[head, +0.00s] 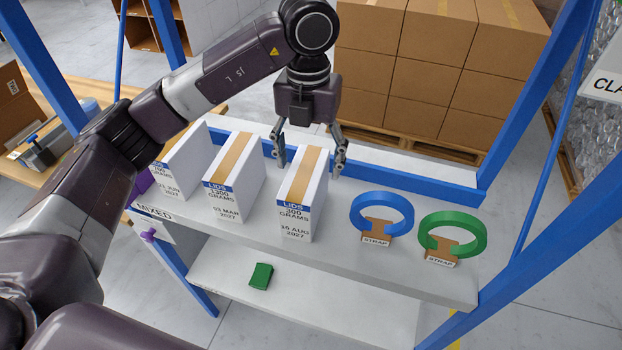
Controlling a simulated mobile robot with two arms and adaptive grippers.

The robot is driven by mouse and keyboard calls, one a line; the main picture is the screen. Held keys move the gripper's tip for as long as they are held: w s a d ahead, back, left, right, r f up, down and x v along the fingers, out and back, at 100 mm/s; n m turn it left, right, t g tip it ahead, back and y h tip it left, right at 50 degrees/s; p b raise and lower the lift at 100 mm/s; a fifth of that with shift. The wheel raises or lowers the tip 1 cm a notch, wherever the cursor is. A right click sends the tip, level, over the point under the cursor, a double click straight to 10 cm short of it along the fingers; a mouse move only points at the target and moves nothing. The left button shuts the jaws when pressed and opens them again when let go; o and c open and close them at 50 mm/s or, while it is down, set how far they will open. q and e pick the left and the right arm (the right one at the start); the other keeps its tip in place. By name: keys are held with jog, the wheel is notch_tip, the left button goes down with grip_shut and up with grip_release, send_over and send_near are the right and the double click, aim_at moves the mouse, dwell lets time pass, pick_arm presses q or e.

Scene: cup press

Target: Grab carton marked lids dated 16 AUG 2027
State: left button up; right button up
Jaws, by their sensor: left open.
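The carton marked LIDS, 300 grams, 16 AUG 2027 (296,221) stands upright on the white shelf, white with a blue band and a brown tape strip on top. My left gripper (309,166) points down over the back part of this carton, its open fingers to either side of the carton's top. I cannot tell whether the fingers touch it. A second LIDS carton dated 03 MAR 2027 (223,205) stands to its left. A third carton (168,184), partly hidden by my left arm, stands further left. My right gripper is not in view.
A blue strap ring (357,228) and a green strap ring (425,243) stand to the right on the shelf (380,275). A blue rail runs along the back. Blue posts (535,100) frame the shelf. A green item (261,275) lies on the lower shelf. Large brown boxes (430,95) stand behind.

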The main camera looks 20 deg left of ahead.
pick_arm(q)
jog(key=shift+s+f, duration=0.3)
jog(key=shift+f, duration=0.1)
jog(key=shift+s+f, duration=0.2)
jog(key=shift+f, duration=0.4)
jog(key=shift+f+p, duration=0.25)
jog(key=shift+p, duration=0.1)
jog(key=f, duration=0.1)
jog(key=f+p, duration=0.2)
jog(key=f, duration=0.1)
jog(key=shift+a, duration=0.3)
jog(key=shift+f, duration=0.5)
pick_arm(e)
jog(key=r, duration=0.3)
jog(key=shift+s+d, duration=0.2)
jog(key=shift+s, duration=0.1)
pick_arm(q)
jog(key=c, duration=1.5)
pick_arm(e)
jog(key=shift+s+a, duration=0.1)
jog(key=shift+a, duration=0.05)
